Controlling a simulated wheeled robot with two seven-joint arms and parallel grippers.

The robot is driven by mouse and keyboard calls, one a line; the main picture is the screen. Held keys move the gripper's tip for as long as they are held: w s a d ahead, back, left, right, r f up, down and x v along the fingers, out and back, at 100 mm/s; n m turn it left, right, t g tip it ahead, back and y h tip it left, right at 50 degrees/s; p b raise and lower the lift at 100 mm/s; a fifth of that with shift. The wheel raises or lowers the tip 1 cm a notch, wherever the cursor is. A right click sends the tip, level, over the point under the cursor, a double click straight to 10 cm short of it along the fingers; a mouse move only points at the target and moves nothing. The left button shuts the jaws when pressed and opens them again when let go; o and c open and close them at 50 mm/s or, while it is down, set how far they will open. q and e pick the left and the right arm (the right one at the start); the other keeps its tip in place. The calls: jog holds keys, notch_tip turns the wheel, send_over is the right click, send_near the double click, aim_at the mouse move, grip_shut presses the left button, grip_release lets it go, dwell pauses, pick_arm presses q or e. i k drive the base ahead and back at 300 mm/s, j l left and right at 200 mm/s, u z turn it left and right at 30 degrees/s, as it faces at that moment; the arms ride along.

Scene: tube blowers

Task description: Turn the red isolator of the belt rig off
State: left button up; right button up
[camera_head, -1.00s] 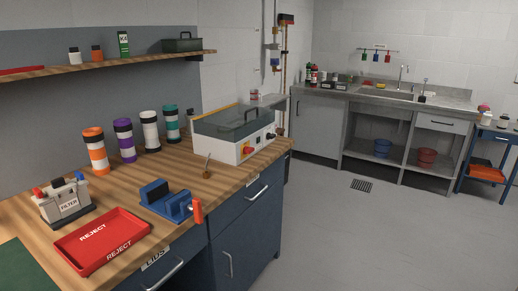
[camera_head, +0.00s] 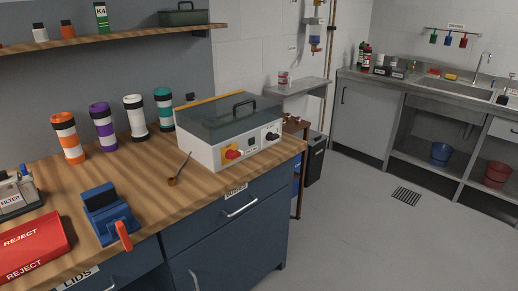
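The belt rig (camera_head: 205,152) is a white box with a dark clear lid and a black handle, standing at the right end of the wooden bench. Its red isolator (camera_head: 233,154) is a red knob on a yellow plate on the front face. A black knob (camera_head: 271,136) sits to its right on the same face, with small controls between them. Which way the isolator points is too small to tell. Neither of my grippers shows in the head view.
A wooden-handled tool (camera_head: 172,181) lies on the bench in front of the rig. A blue clamp-like device with an orange handle (camera_head: 122,234), a red reject tray (camera_head: 32,246) and a grey filter box (camera_head: 14,203) stand to the left. Several banded tubes (camera_head: 134,118) line the back.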

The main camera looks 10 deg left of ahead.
aim_at(231, 154)
jog(key=i+l, duration=0.2)
jog(key=l, duration=0.15)
jog(key=i+l, duration=0.25)
jog(key=i+l+u, duration=0.1)
jog(key=l, duration=0.3)
jog(key=i+l, duration=0.3)
